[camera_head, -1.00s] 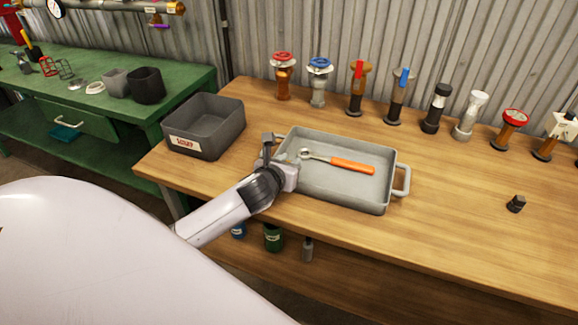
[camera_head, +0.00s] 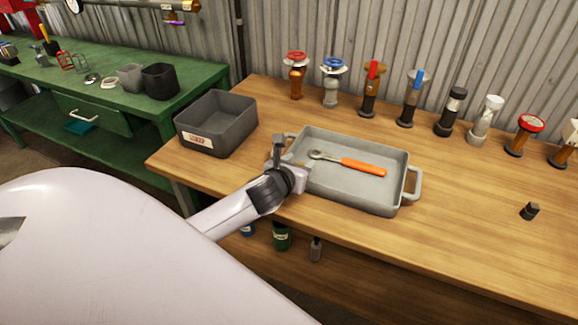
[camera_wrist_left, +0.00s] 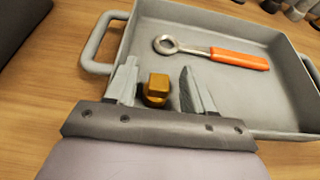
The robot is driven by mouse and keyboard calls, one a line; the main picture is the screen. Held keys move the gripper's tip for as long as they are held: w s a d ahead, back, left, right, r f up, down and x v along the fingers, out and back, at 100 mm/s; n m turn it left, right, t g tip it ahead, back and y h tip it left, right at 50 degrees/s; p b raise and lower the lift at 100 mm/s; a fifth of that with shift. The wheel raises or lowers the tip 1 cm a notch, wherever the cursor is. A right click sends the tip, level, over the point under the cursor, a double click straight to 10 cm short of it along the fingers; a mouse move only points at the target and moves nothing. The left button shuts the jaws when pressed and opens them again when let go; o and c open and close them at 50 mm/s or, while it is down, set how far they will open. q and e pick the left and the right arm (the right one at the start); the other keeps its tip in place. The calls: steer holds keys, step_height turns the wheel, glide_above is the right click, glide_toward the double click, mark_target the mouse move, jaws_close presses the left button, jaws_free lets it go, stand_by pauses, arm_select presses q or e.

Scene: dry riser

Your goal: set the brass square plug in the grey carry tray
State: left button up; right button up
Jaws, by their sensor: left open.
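The brass square plug (camera_wrist_left: 156,88) shows in the left wrist view, inside the grey carry tray (camera_wrist_left: 215,18) near its left end and near wall. My left gripper (camera_wrist_left: 158,70) is open, with one finger on each side of the plug and visible gaps beside it. In the head view the carry tray (camera_head: 384,206) sits on the wooden bench, and my left gripper (camera_head: 281,154) is at its left end. The plug is mostly hidden there behind the gripper. My right gripper is not in view.
A spanner with an orange handle (camera_head: 362,167) lies in the tray. A dark grey bin (camera_head: 215,122) stands left of it. Several valves and fittings line the back, including a red-handled one (camera_head: 296,75). A small dark plug (camera_head: 530,211) stands at right on otherwise clear bench.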

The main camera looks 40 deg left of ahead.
arm_select(q)
steer(key=p+v, duration=0.1)
steer(key=v, duration=1)
steer(key=shift+s+r, duration=0.1)
steer(key=shift+s, duration=0.05)
steer(key=shift+s+d+f+n, duration=0.25)
steer(key=shift+s+n, duration=0.1)
steer(key=shift+n, duration=0.35)
steer(key=s+d+f+n+g+h, duration=0.1)
steer(key=s+d+f+n+g, duration=0.15)
steer(key=s+n, duration=0.55)
steer(key=s+d+f+n+g+h, duration=0.1)
steer(key=s+d+f+n+g, duration=0.25)
steer(key=n, duration=0.85)
steer(key=s+d+f+n+g+h, duration=0.1)
steer(key=s+d+n+g, duration=0.25)
steer(key=s+n, duration=0.55)
steer(key=w+d+f+t+h, duration=0.2)
steer(key=w+f+t, duration=0.4)
steer(key=w+f, duration=0.1)
steer(key=shift+w+f+t+p, duration=0.2)
steer(key=shift+f+t+p, duration=0.15)
steer(key=shift+f, duration=0.4)
